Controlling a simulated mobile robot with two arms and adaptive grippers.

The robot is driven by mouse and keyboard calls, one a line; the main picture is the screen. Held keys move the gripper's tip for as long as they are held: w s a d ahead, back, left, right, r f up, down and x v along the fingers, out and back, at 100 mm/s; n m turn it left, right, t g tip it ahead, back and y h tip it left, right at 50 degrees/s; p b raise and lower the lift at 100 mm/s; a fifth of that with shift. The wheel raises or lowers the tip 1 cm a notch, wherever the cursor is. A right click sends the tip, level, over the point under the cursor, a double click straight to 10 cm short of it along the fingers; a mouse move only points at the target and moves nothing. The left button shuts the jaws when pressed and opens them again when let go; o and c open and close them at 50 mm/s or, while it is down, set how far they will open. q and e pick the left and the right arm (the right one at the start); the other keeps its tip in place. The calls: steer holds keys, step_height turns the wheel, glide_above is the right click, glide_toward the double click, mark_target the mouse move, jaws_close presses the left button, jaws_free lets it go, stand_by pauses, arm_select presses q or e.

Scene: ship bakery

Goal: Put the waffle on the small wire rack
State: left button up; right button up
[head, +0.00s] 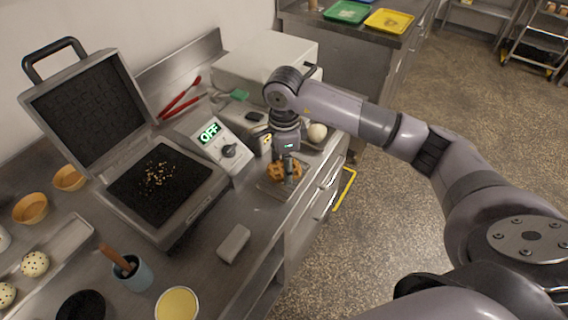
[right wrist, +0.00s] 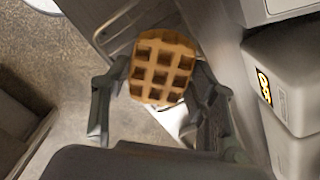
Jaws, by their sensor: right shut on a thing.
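The waffle (right wrist: 161,68) is golden brown with a square grid. My right gripper (right wrist: 158,92) is shut on it, with one finger at each side in the right wrist view. In the head view the waffle (head: 284,171) shows just under my right gripper (head: 286,160), over the small wire rack (head: 270,191) near the counter's front edge. Part of the rack is hidden by the waffle and gripper. I cannot tell whether the waffle touches the rack. My left gripper is not in view.
An open waffle iron (head: 160,180) with crumbs on its plate stands left, beside a control box (head: 215,138) reading OFF. A pale block (head: 234,243) lies in front. A white ball-shaped item (head: 317,132) sits behind the gripper. Cups and bowls crowd the lower left.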

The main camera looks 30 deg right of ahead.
steer(key=shift+f, duration=0.3)
steer(key=shift+f, duration=0.1)
steer(key=shift+f, duration=0.15)
steer(key=o, duration=1.2)
steer(key=shift+c, duration=0.2)
steer(key=shift+r, duration=0.25)
step_height(320, 180, up, 12)
steer(key=b, duration=0.2)
steer(key=shift+b, duration=0.3)
